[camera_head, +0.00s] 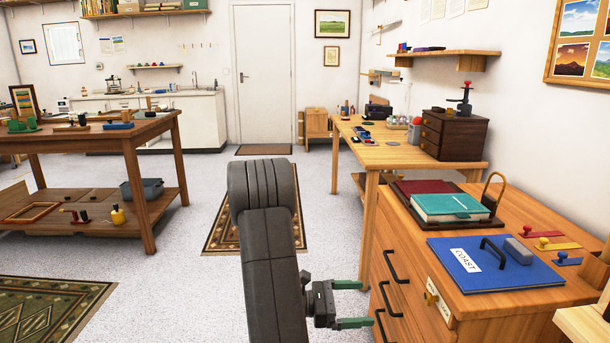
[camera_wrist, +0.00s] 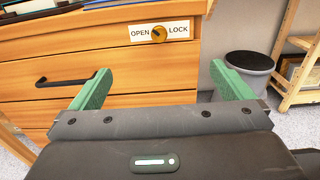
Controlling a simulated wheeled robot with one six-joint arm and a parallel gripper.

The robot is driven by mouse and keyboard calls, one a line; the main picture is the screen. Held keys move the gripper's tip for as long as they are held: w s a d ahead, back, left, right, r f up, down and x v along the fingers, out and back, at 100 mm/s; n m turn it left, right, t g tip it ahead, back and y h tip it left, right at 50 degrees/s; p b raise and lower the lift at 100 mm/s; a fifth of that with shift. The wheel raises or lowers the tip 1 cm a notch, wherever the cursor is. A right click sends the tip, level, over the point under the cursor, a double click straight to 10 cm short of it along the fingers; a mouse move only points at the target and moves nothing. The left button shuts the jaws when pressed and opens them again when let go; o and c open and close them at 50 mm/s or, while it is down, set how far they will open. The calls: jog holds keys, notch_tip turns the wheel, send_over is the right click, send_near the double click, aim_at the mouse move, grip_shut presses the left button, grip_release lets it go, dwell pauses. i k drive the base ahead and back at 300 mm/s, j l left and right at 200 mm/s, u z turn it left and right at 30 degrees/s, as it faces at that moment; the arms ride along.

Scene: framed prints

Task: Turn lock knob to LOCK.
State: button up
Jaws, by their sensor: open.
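The lock knob (camera_wrist: 158,34) is a small round brass-coloured knob in the wrist view. It sits on a white plate (camera_wrist: 180,30) with OPEN printed on its left and LOCK on its right. I cannot tell which word it points to. In the head view the knob (camera_head: 431,298) is on the front of the wooden drawer cabinet (camera_head: 470,312). My gripper (camera_head: 364,304) is open, with green fingers, left of the knob and apart from it. In the wrist view my gripper (camera_wrist: 160,72) has its fingers spread to either side below the knob, with nothing between them.
Black drawer handles (camera_head: 390,266) stick out of the cabinet front near my gripper. A grey bin (camera_wrist: 247,68) stands right of the cabinet. Open floor lies to the left.

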aim_at(428, 299)
jog(key=j+z, duration=0.2)
jog(key=z, duration=0.15)
jog(key=i+j+z, duration=0.1)
jog(key=j+z, duration=0.35)
jog(key=z, duration=0.3)
